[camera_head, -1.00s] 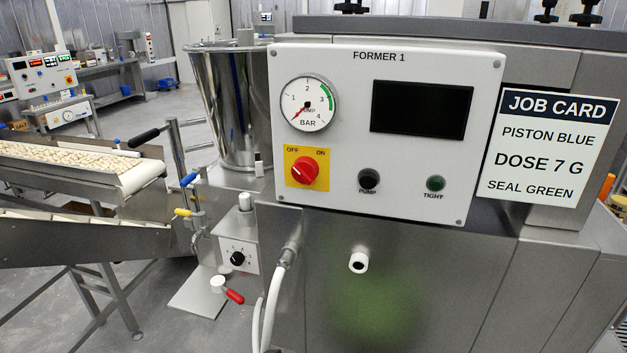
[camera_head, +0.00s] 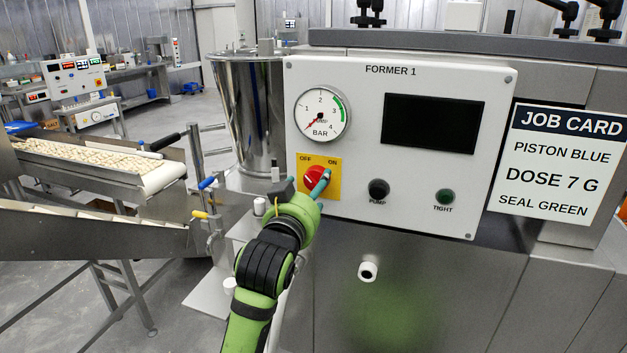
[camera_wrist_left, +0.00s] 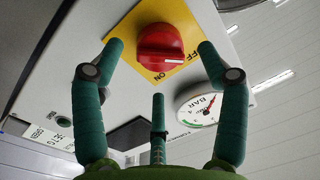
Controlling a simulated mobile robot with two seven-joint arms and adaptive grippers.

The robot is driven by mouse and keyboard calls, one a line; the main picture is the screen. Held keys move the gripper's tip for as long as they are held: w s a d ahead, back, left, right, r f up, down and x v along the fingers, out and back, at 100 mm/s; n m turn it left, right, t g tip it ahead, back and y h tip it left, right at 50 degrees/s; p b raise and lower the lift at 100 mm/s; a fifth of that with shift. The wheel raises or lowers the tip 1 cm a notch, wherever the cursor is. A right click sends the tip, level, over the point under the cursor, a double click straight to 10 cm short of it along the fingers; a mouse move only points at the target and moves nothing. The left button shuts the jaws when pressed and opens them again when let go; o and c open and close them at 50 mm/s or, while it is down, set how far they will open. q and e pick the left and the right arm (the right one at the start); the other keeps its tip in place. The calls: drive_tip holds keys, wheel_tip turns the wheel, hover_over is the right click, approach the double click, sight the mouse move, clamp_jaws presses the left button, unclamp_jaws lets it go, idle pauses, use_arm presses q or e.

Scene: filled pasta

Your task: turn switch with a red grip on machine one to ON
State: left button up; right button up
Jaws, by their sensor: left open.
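The switch with a red grip (camera_head: 313,176) sits on a yellow plate (camera_head: 333,189) marked OFF at left and ON at right, on the FORMER 1 panel. My left gripper (camera_head: 319,186) is at the switch, its teal fingers partly in front of the grip. In the left wrist view the red grip (camera_wrist_left: 160,47) lies between two spread fingertips of the left gripper (camera_wrist_left: 160,46), with gaps on both sides. A third finger shows below. The grip's exact setting is hard to tell. My right gripper is not in view.
The pressure gauge (camera_head: 322,114), dark screen (camera_head: 433,123), PUMP button (camera_head: 378,188) and TIGHT lamp (camera_head: 445,197) share the panel. A steel hopper (camera_head: 247,115) stands left of it, beyond it a conveyor (camera_head: 165,178). A white nozzle (camera_head: 367,271) sticks out below.

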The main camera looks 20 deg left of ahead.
sight(316, 180)
use_arm(q)
drive_tip(key=shift+w+a, duration=0.1)
drive_tip(key=shift+w, duration=1.1)
drive_tip(key=c, duration=1.1)
